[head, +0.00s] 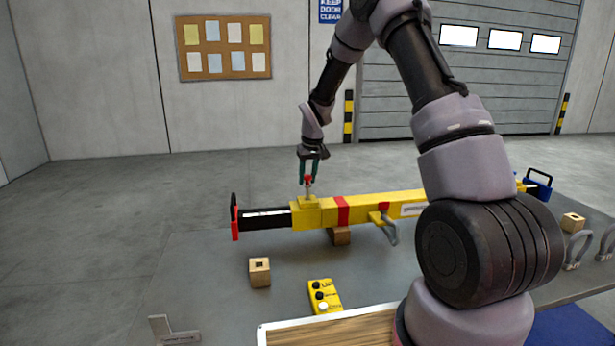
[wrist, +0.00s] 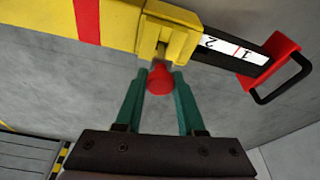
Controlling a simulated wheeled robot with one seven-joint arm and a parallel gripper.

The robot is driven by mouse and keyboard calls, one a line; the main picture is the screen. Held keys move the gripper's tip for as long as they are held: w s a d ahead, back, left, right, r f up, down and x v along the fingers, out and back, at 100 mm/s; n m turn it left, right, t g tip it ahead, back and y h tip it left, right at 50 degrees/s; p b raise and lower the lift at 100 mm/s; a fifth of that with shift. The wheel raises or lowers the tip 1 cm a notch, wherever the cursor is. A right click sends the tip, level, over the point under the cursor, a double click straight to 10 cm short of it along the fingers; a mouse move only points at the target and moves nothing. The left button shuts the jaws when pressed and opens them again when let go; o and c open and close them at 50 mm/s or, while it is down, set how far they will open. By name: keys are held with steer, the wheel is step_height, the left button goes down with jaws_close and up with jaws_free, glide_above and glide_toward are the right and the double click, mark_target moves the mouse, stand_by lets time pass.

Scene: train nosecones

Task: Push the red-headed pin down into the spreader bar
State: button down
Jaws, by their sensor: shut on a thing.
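The red-headed pin (head: 308,179) stands about upright at the yellow collar (head: 307,202) near the left end of the yellow spreader bar (head: 370,210). Its metal shank shows between the head and the collar; how deep its tip sits is hidden. My gripper (head: 309,172) points down and is shut on the pin's head. In the wrist view, the red head (wrist: 160,78) sits between the two green fingertips (wrist: 160,73), close to the yellow collar (wrist: 172,36).
A black inner bar with a white scale (head: 265,217) and a red end (head: 235,217) extends left. A wooden block (head: 260,271) and yellow button box (head: 324,296) lie in front. A shackle (head: 389,230) hangs under the bar.

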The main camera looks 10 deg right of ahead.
steer(key=shift+f, duration=2.4)
steer(key=shift+c, duration=2.2)
jaws_free()
steer(key=v, duration=1)
steer(key=shift+s+r, duration=0.15)
steer(key=shift+r, duration=0.25)
steer(key=shift+r, duration=0.1)
